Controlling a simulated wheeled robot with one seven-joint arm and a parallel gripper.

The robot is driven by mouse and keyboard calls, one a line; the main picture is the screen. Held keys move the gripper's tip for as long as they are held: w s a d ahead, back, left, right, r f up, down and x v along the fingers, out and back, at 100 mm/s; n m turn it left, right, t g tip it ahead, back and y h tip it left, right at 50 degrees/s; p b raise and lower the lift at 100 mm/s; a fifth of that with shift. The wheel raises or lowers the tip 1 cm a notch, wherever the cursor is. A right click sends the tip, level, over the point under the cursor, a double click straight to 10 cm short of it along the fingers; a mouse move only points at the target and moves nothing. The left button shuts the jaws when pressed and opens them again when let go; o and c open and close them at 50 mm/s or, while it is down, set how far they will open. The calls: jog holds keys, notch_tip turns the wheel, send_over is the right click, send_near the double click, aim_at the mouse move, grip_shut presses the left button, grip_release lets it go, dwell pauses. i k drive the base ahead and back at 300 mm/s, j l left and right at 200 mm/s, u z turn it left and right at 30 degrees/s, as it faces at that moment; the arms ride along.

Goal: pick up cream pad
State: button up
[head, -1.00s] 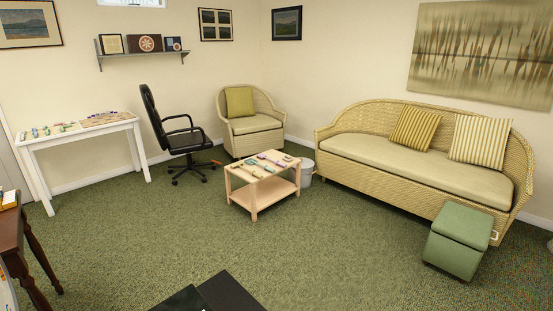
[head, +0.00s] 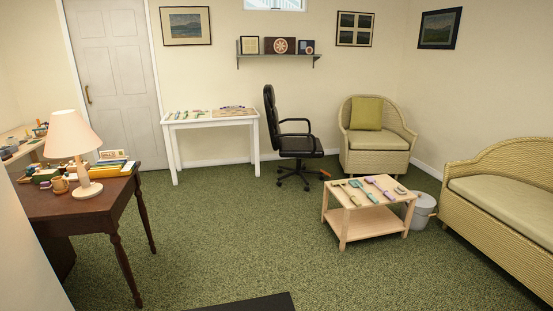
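I cannot make out a cream pad for certain in the head view. Several small items lie on the low wooden table (head: 365,222), among them elongated purple, teal and pale ones. More small items lie on the white table (head: 174,150) against the back wall, too small to tell apart. The dark wooden desk (head: 78,206) at left carries several other small things. My gripper is not in view.
A white lamp (head: 74,145) stands on the desk. A black office chair (head: 296,145), a wicker armchair (head: 378,143), a pale bin (head: 424,207) and a wicker sofa (head: 497,225) stand around the low table. Green carpet (head: 230,235) is open in the middle.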

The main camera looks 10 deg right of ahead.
aim_at(400, 190)
jog(key=i+l, duration=0.2)
jog(key=l, duration=0.2)
jog(key=i+l, duration=0.25)
jog(key=l, duration=0.15)
jog(key=i+l, duration=0.2)
jog(key=l, duration=0.2)
jog(key=i+l, duration=0.25)
jog(key=l, duration=0.15)
jog(key=i+l, duration=0.2)
jog(key=l, duration=0.2)
jog(key=i+l, duration=0.2)
jog(key=l, duration=0.2)
jog(key=i+l, duration=0.15)
jog(key=i, duration=0.5)
jog(key=i+l, duration=0.2)
jog(key=i, duration=0.4)
jog(key=i+l, duration=0.15)
jog(key=i, duration=0.5)
jog(key=i+l, duration=0.15)
jog(key=i, duration=0.5)
jog(key=i+l, duration=0.15)
jog(key=i, duration=0.45)
jog(key=l+z, duration=0.05)
